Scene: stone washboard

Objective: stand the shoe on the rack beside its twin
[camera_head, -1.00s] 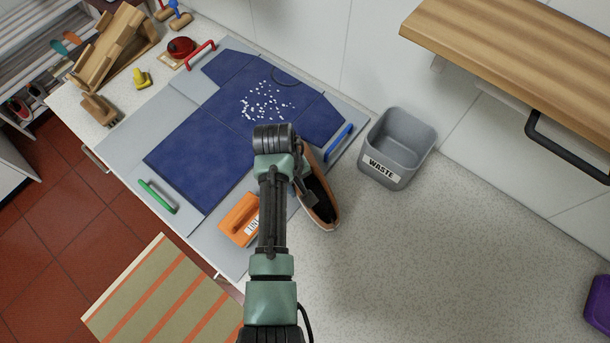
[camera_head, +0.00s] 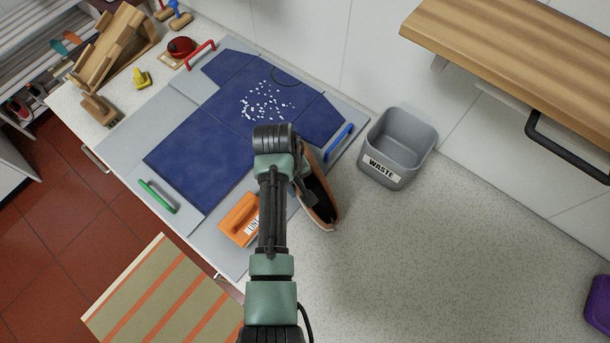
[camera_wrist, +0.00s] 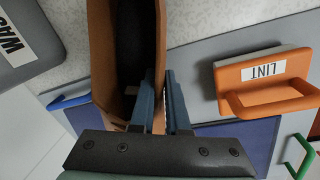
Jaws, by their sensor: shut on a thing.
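A brown shoe (camera_head: 320,205) with a dark inside hangs at my gripper (camera_head: 304,188), over the counter between the orange lint box and the waste bin. In the wrist view the shoe (camera_wrist: 100,60) fills the upper left middle. My gripper (camera_wrist: 162,85) is shut on its side wall, with one finger inside the opening and one outside. A white slatted rack (camera_head: 25,62) stands at the far left, cut by the picture edge. Small shoes (camera_head: 20,108) sit low on it. I cannot tell whether one is the twin.
A grey waste bin (camera_head: 408,135) stands right of the shoe; an orange lint box (camera_head: 238,218) is at its left. Blue panels (camera_head: 200,150) with coloured handles and white bits lie behind. A wooden stand (camera_head: 112,48) is at upper left. A wooden shelf (camera_head: 520,50) overhangs upper right.

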